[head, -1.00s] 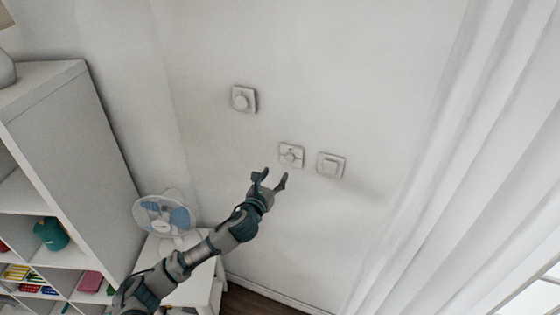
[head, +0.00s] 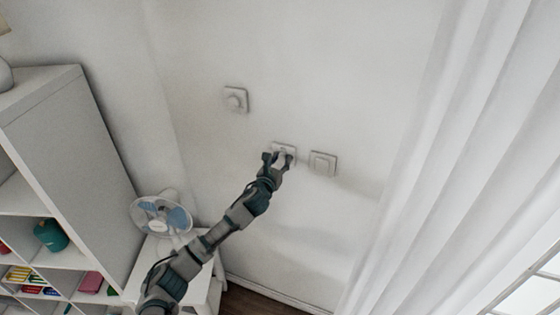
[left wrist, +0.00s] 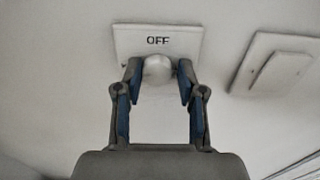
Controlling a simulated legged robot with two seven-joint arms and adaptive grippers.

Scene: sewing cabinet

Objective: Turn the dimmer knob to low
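A white square plate (head: 279,146) with a pale round knob sits on the wall, largely covered by my left gripper in the head view. In the left wrist view the plate (left wrist: 190,38) reads "OFF" above the knob (left wrist: 158,69). My left gripper (head: 278,157) is at this knob, with one fingertip on each side of it. In the left wrist view the gripper (left wrist: 160,72) is open around the knob, with narrow gaps. The knob's pointer is not clear. A second plate with a round knob (head: 236,98) sits higher to the left. My right gripper is not in view.
A flat rocker switch (head: 322,163) is just right of the gripper, also in the left wrist view (left wrist: 273,70). A white curtain (head: 440,150) hangs at right. A fan (head: 160,216) on a small white table and a shelf (head: 75,130) stand at left.

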